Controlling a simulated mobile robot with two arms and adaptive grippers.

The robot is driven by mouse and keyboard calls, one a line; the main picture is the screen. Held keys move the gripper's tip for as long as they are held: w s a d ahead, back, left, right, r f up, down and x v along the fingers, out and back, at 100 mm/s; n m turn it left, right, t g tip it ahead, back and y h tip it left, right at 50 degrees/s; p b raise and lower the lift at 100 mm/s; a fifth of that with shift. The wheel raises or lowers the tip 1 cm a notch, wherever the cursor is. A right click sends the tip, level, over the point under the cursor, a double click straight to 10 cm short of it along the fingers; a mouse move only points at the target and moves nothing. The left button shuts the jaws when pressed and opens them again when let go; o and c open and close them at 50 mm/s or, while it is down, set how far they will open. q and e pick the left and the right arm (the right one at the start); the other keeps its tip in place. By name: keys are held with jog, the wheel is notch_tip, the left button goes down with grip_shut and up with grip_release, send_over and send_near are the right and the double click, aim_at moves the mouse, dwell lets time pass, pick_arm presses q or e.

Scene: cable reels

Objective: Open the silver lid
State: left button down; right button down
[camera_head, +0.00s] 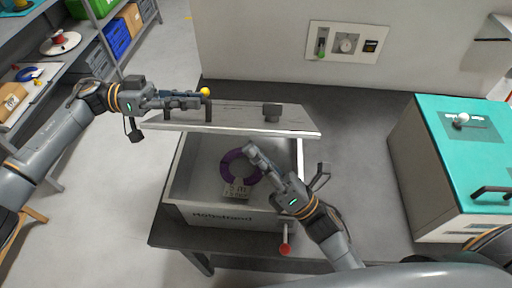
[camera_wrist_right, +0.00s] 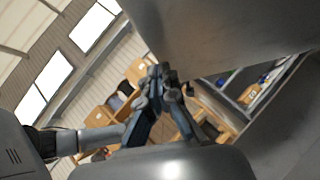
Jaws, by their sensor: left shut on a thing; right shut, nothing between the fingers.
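The silver lid (camera_head: 240,117) is raised and tilted above the open silver box (camera_head: 180,180) in the head view. My left gripper (camera_head: 197,101) is shut on the dark lid handle (camera_head: 208,112) at the lid's left part. My right gripper (camera_head: 252,152) is shut and empty, over the box opening below the lid's front edge. Its closed fingers also show in the right wrist view (camera_wrist_right: 158,78). A large grey surface fills the top of that view; I cannot tell whether it is the lid. A purple coil (camera_head: 231,163) with a white label lies inside the box.
A teal-topped case (camera_head: 460,150) stands at the right of the dark table (camera_head: 365,160). A red-knobbed lever (camera_head: 285,248) sticks out at the box's front. A wall panel (camera_head: 345,43) is behind. Shelves (camera_head: 75,60) stand at the left. The table between box and case is clear.

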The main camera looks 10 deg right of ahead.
jog(key=shift+w+r, duration=0.25)
jog(key=shift+r, duration=0.1)
jog(key=shift+d+r, duration=0.1)
